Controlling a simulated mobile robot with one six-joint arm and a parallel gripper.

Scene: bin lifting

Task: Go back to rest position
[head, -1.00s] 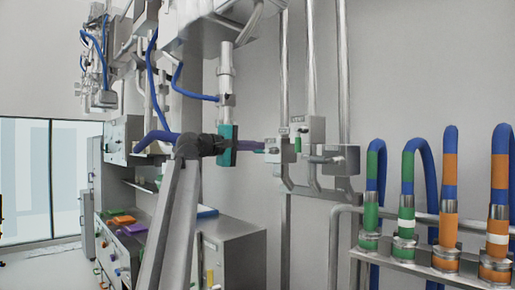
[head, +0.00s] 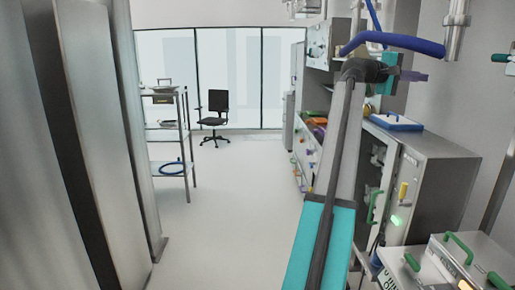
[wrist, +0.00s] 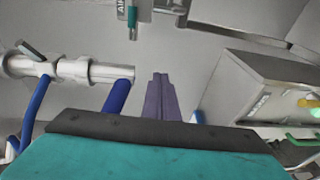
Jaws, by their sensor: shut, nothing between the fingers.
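My gripper (head: 420,77) shows at the upper right of the head view, at the end of my raised arm. Its purple fingers sit side by side in the wrist view (wrist: 160,80), shut with nothing between them. The gripper is in the air, above and in front of the grey cabinets along the right wall. It appears apart from everything around it.
A grey cabinet (head: 440,152) with a blue tray (head: 396,122) on top stands at the right. Metal boxes with green handles (head: 459,247) are at the lower right. A wire shelf (head: 187,143) and black chair (head: 218,105) stand farther off. The middle floor (head: 225,225) is clear.

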